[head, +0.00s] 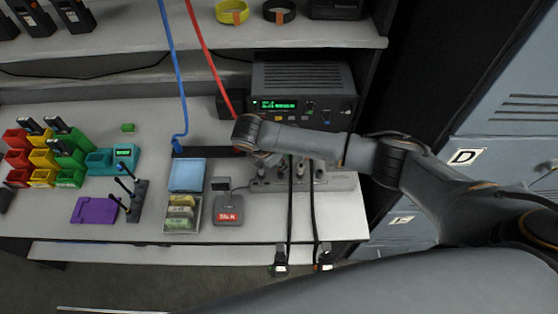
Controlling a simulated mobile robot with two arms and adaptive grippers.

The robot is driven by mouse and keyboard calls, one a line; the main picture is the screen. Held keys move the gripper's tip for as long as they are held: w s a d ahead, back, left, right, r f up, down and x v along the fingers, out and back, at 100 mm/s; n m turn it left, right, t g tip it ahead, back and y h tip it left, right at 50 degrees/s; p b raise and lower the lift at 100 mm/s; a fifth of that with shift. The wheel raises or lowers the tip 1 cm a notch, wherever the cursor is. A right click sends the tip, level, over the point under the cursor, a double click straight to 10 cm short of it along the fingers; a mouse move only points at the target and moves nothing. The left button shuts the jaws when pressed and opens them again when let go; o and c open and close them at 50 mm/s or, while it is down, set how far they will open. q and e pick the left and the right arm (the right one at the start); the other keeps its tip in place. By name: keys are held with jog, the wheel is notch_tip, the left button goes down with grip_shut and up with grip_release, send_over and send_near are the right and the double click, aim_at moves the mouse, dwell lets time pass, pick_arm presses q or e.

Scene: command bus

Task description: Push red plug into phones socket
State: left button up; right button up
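A red cable (203,52) hangs from the upper right of the shelf and runs down behind my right arm's wrist; the red plug at its end is hidden there. I cannot make out the phones socket or any socket label. My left gripper is not in view.
A radio (303,92) with a green display stands behind my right arm. A blue cable (172,60) drops to a black strip (200,152). Two black cables hang over the front edge. A blue box (187,175), a red-labelled device (228,210) and coloured bins (40,155) stand left.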

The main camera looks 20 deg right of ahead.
jog(key=shift+f+p, duration=0.1)
jog(key=shift+p, duration=0.55)
dwell(0.5)
jog(key=shift+f, duration=1.2)
dwell(1.5)
jog(key=o, duration=1)
notch_tip(320, 180, up, 3)
jog(key=p, duration=0.3)
jog(key=shift+r, duration=0.1)
jog(key=shift+r+p, duration=0.55)
jog(key=shift+r, duration=1.9)
